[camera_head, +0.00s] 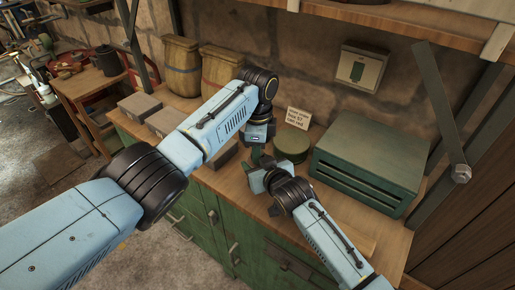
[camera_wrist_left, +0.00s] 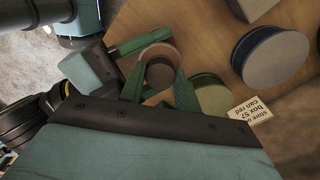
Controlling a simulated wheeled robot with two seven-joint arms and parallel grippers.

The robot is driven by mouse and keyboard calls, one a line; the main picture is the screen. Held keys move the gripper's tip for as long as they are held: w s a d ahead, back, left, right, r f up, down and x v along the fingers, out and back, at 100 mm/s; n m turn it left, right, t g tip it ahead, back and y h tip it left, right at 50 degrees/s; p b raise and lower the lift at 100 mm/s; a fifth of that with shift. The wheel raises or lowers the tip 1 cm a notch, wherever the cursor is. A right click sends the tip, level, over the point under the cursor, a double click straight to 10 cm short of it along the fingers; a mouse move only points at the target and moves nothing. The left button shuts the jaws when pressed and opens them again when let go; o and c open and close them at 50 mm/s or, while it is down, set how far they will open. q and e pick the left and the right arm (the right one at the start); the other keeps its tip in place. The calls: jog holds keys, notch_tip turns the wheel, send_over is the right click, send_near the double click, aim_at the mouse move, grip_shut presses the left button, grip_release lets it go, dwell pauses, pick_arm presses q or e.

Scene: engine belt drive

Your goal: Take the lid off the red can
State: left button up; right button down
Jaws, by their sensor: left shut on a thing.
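My left gripper (camera_wrist_left: 158,80) has its two green fingers on either side of a small round brown piece, which looks like the lid (camera_wrist_left: 160,74). A larger pinkish-brown round rim, probably the red can (camera_wrist_left: 158,51), shows around and behind it. I cannot tell whether lid and can touch. In the head view my left gripper (camera_head: 257,152) points down at the bench and hides the can. My right gripper (camera_head: 264,182) comes in low from the right, close by. In the left wrist view a finger of it reaches beside the can; its grip is unclear.
A green round can (camera_head: 291,143) stands just right of my left gripper, with a note card (camera_head: 298,118) behind it. A blue-grey round tin (camera_wrist_left: 270,55) shows in the wrist view. A green slatted box (camera_head: 370,165) fills the right of the bench (camera_head: 232,185). Two sacks (camera_head: 181,67) stand behind.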

pick_arm(q)
jog(key=n, duration=0.4)
pick_arm(e)
jog(key=shift+f, duration=0.1)
pick_arm(q)
jog(key=n, duration=2.7)
jog(key=shift+n, duration=0.3)
